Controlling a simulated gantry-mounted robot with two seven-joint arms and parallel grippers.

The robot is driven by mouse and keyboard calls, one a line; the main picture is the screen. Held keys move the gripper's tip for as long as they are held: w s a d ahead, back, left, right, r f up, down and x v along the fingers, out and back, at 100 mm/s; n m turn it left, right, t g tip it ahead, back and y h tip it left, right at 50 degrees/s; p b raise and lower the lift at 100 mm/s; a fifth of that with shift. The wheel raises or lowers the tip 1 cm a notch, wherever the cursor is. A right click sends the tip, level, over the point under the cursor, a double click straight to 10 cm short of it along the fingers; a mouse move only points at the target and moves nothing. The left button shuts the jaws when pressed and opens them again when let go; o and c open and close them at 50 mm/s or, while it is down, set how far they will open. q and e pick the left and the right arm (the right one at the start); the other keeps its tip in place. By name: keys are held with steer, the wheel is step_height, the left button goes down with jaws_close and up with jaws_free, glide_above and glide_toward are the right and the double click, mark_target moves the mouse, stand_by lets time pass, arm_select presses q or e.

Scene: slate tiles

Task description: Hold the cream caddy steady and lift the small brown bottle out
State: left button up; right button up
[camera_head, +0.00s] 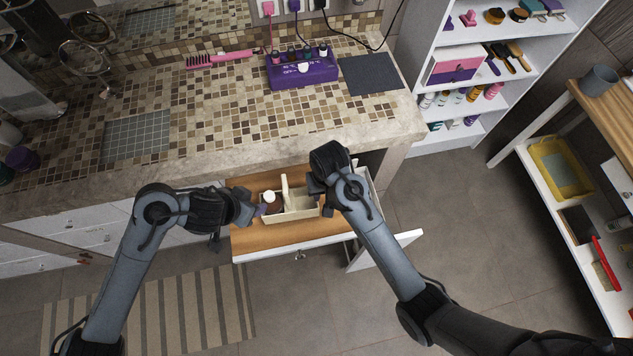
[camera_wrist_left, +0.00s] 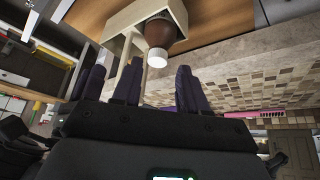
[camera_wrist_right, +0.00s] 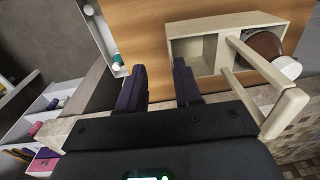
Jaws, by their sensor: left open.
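The cream caddy (camera_head: 300,216) stands in the open wooden drawer, with a tall upright handle (camera_wrist_right: 266,74). The small brown bottle (camera_head: 273,207) sits in its left compartment; its white cap (camera_wrist_left: 157,56) and brown body (camera_wrist_left: 160,32) show in the left wrist view. The compartment nearer my right gripper looks empty in the right wrist view (camera_wrist_right: 193,50). My left gripper (camera_head: 255,208) is open just left of the bottle, its fingers apart below the cap in its wrist view. My right gripper (camera_wrist_right: 160,68) is open by the caddy's right end; whether it touches the wall is unclear.
The drawer floor (camera_head: 285,236) is bare in front of the caddy. The stone counter edge (camera_head: 230,160) runs behind the drawer. A purple box of bottles (camera_head: 303,70) and a pink comb (camera_head: 222,58) lie on the counter. White shelves (camera_head: 470,70) stand right.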

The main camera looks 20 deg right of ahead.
steer(key=shift+w+a+r, duration=0.2)
steer(key=shift+w+a, duration=0.15)
steer(key=shift+w, duration=0.25)
steer(key=shift+w+a+r, duration=0.2)
steer(key=shift+w+a, duration=0.15)
steer(key=shift+w, duration=0.2)
steer(key=shift+f, duration=0.2)
step_height(320, 180, down, 10)
jaws_close()
